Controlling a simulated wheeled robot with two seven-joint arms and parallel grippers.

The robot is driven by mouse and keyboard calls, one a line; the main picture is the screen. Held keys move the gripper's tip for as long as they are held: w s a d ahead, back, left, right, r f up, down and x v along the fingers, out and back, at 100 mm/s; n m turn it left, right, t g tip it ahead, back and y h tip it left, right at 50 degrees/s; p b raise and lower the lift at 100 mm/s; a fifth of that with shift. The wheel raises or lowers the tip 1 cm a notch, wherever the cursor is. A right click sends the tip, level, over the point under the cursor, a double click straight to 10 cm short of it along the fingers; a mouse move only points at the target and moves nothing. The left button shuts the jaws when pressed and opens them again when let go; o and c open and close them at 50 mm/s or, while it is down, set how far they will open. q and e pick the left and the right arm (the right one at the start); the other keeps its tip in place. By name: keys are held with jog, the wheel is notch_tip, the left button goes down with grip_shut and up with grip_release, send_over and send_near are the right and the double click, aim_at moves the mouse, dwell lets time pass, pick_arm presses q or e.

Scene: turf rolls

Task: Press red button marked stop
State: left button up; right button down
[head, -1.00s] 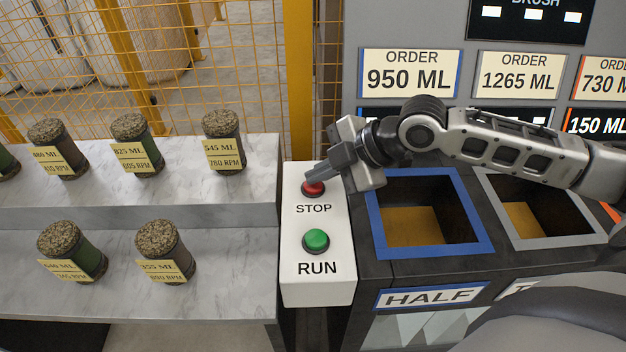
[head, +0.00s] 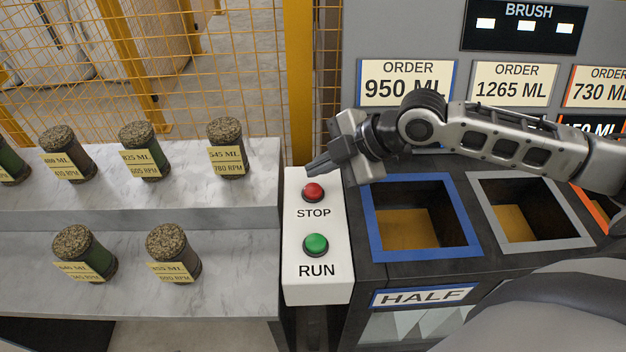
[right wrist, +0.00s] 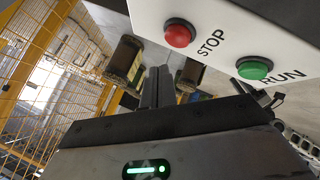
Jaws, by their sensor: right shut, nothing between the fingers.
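The red button (head: 313,192) marked STOP is at the far end of a white control box (head: 318,288). It also shows in the right wrist view (right wrist: 179,33). A green button (head: 316,244) marked RUN is nearer to me on the same box. My right gripper (head: 312,170) is shut and empty. Its fingertips are just behind the red button in the head view, apart from it, and the whole button is visible. In the right wrist view the shut fingers (right wrist: 158,85) point below and left of the button. My left gripper is not in view.
Several labelled turf rolls (head: 140,150) stand on a two-level marble shelf (head: 230,285) at the left. A blue-framed bin (head: 382,246) and a grey-framed bin (head: 490,220) are right of the box. Yellow mesh fencing (head: 240,60) stands behind.

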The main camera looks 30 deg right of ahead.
aim_at(320, 190)
jog(key=shift+r, duration=1.55)
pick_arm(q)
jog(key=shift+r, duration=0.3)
